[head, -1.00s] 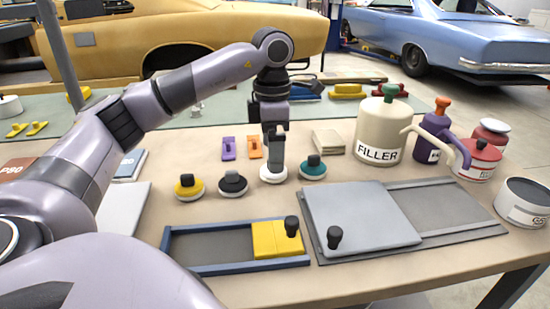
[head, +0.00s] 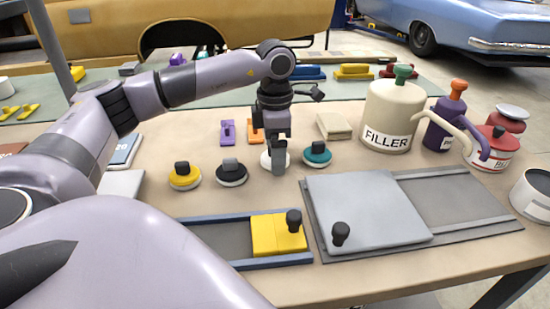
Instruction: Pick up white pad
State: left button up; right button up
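The white pad (head: 266,160) sits on the table in a row of round pads, between the black pad (head: 231,172) and the teal pad (head: 317,154). My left gripper (head: 278,160) points down at the white pad, with a finger in front of it. The finger hides the middle of the pad and its knob. I cannot tell whether the fingers touch the knob or how far apart they are. My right gripper is not in view.
A yellow pad (head: 185,177) stands at the row's left end. In front are a blue-framed tray (head: 218,238) with a yellow block and a grey sliding panel (head: 365,210). A filler bottle (head: 392,115) stands right. Small purple and orange pieces lie behind the row.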

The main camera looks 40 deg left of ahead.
pick_arm(q)
jog(key=shift+f, duration=0.15)
jog(key=c, duration=1.1)
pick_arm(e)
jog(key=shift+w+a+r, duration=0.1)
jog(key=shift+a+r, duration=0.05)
pick_arm(q)
notch_tip(320, 180, up, 11)
jog(key=shift+p, duration=0.65)
notch_tip(320, 180, up, 9)
jog(key=p, duration=0.4)
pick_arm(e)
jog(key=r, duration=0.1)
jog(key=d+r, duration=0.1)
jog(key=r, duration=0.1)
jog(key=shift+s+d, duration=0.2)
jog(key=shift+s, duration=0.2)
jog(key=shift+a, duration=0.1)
